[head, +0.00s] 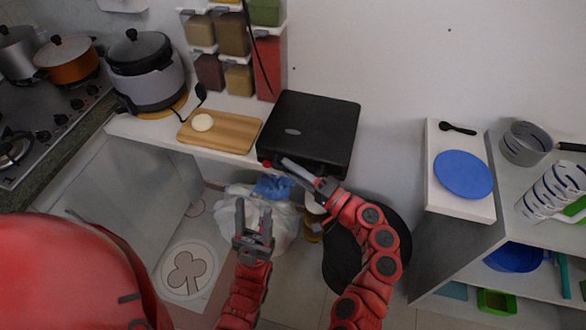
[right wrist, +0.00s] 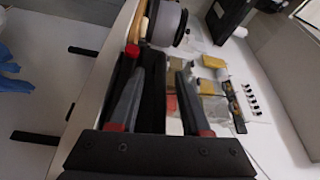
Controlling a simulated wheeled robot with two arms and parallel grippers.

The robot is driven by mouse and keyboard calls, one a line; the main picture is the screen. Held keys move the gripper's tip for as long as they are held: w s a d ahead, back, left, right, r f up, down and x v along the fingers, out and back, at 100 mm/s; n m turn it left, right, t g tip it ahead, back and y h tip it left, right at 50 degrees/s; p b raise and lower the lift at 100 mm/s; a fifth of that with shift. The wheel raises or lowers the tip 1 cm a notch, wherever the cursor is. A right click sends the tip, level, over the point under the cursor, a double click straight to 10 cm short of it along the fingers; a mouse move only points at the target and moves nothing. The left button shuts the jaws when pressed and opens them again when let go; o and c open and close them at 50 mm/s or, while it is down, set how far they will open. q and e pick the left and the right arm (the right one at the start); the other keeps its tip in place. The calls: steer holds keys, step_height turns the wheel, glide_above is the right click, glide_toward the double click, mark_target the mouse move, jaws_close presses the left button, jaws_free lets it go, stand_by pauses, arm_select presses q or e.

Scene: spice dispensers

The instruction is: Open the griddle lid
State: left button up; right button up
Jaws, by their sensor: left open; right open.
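The black griddle (head: 310,128) sits on the white counter against the wall, with its lid down. A small red knob (head: 266,164) shows at its front left corner and also in the right wrist view (right wrist: 131,51). My right gripper (head: 287,163) is open at the griddle's front edge, its fingers pointing left along it. In the right wrist view its two fingers (right wrist: 160,75) have a dark part of the griddle (right wrist: 153,100) behind or between them; I cannot tell if they touch it. My left gripper (head: 254,226) is open and empty, lower and away from the griddle.
A cutting board (head: 240,130) with a round pale item lies left of the griddle, beside a cooker (head: 146,85). Spice dispensers (head: 232,35) hang on the wall above. A white bag (head: 238,200) stands below the counter. A shelf with a blue plate (head: 463,174) is at right.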

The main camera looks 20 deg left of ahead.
jaws_close()
stand_by(1.4)
